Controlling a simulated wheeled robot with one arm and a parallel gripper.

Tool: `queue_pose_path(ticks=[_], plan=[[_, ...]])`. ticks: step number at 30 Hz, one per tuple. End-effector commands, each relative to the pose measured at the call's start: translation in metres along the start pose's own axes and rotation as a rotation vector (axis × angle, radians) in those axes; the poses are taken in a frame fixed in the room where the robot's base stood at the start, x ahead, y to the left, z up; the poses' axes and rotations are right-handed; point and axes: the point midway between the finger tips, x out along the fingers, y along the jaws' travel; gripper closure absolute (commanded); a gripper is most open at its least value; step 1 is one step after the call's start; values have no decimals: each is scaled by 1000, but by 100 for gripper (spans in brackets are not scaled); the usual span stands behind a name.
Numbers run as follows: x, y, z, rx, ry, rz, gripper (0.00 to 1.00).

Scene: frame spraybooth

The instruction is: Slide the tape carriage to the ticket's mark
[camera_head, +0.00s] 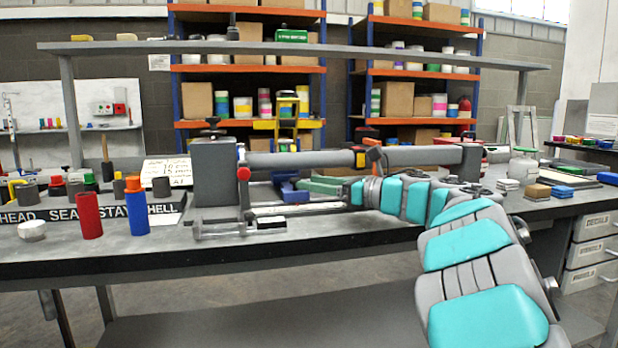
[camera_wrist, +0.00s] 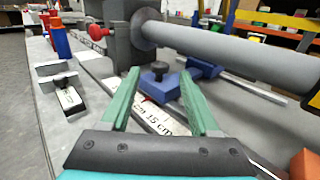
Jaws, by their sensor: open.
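The tape carriage (camera_wrist: 160,90) is a blue block with a black knob on top. In the wrist view it sits on a white scale strip (camera_wrist: 165,125), with a small red pointer at its near left edge. My gripper (camera_wrist: 158,74) is open, its green fingers at either side of the carriage; I cannot tell whether they touch it. In the head view my gripper (camera_head: 323,185) reaches left, low behind the bench's front edge. The white ticket (camera_head: 166,170) stands at the left of the grey post; its handwriting is too small to read surely.
A grey horizontal tube (camera_head: 350,158) runs above the rail, fixed to a grey block (camera_head: 214,172) with a red knob. A metal clamp (camera_head: 240,229) lies in front. Red (camera_head: 89,215) and blue (camera_head: 137,212) cylinders stand at the left.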

Motion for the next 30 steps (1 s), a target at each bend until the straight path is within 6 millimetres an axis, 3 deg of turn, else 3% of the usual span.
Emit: queue_pose_path(ticks=[9, 21, 30], plan=[[46, 0, 1, 0, 0, 0, 38], [55, -1, 0, 0, 0, -4, 38], [54, -1, 0, 0, 0, -4, 69]])
